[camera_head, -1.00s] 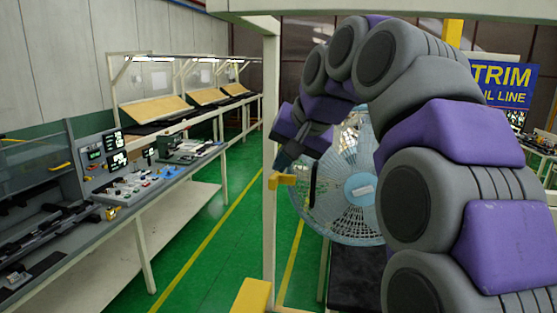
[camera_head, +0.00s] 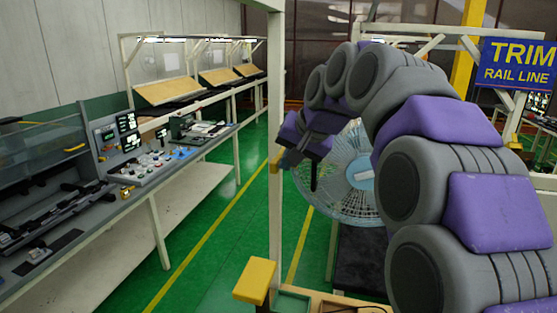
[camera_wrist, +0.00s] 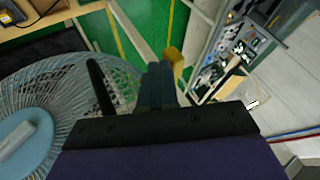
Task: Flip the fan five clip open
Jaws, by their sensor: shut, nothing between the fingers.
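The light-blue fan (camera_head: 338,185) with its wire cage stands behind my arm, partly hidden by it. It also fills the left of the wrist view (camera_wrist: 60,80). My gripper (camera_head: 284,163) is at the upper left of the fan, close to a white upright post (camera_head: 276,215). In the wrist view my gripper (camera_wrist: 162,78) is shut and empty, its two fingers together. A yellow piece (camera_wrist: 174,56) shows just beyond the fingertips there; I cannot tell whether they touch. I cannot make out the fan five clip for certain in either view.
A yellow block (camera_head: 255,278) stands low by the post, beside a wooden-edged tray (camera_head: 318,300). A long grey workbench (camera_head: 110,215) with parts runs along the left. The green floor (camera_head: 215,255) between is clear. A TRIM RAIL LINE sign (camera_head: 518,65) hangs at right.

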